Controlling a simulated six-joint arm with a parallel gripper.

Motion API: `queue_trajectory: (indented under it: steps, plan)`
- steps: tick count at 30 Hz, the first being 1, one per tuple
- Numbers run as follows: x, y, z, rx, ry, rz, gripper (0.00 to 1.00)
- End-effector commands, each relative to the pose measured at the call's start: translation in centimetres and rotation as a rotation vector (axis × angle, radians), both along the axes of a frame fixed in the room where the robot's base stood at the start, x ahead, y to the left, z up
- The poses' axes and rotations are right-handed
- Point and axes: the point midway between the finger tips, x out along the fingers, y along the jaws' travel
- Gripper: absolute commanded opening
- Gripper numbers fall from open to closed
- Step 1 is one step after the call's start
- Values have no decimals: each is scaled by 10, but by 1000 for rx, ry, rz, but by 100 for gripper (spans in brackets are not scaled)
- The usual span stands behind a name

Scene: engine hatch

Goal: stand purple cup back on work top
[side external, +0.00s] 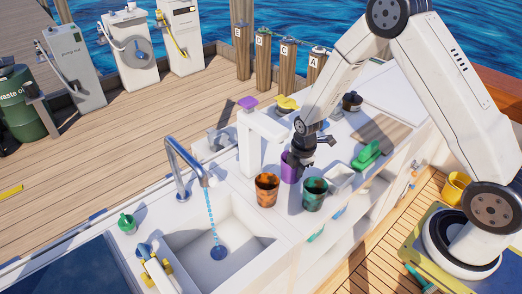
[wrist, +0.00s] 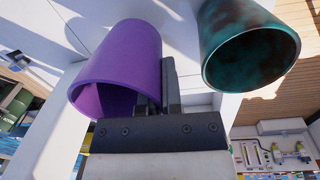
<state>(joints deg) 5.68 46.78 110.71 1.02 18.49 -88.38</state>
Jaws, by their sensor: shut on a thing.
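The purple cup (side external: 289,170) is on the white work top in the side view, behind the orange and teal cups, partly hidden by my gripper. It looks about upright there; whether its base touches the top I cannot tell. My gripper (side external: 302,161) is at its right side, pointing down. In the wrist view the purple cup (wrist: 120,62) shows its open mouth towards the camera. My gripper (wrist: 158,92) is shut on its wall near the rim, with one finger seemingly inside and one outside.
A dark orange cup (side external: 266,190) and a dark teal cup (side external: 314,194) stand close in front; the teal one (wrist: 250,48) is near my fingers. A white tray (side external: 340,178) and green object (side external: 367,155) lie right. A sink (side external: 222,245) with running water is left.

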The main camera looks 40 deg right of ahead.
Motion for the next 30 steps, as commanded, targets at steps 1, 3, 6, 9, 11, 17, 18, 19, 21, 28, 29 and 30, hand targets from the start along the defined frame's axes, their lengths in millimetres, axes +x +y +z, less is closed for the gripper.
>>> queue_trajectory:
  steps: [1,3,6,9,11,17,18,19,21,28,29,30]
  plan:
    - [0,0,-4,0,1,0,0]
    - [0,0,-11,0,0,0,0]
    - [0,0,-21,0,2,0,0]
    - [0,0,-28,0,0,0,0]
    - [0,0,-30,0,-1,0,0]
    - [0,0,-30,0,-1,0,0]
    - [0,0,-30,0,-1,0,0]
    - [0,0,-30,0,-1,0,0]
    - [0,0,-31,0,-1,0,0]
    - [0,0,-33,0,0,0,41]
    - [0,0,-33,0,0,0,41]
    - [0,0,-33,0,0,0,41]
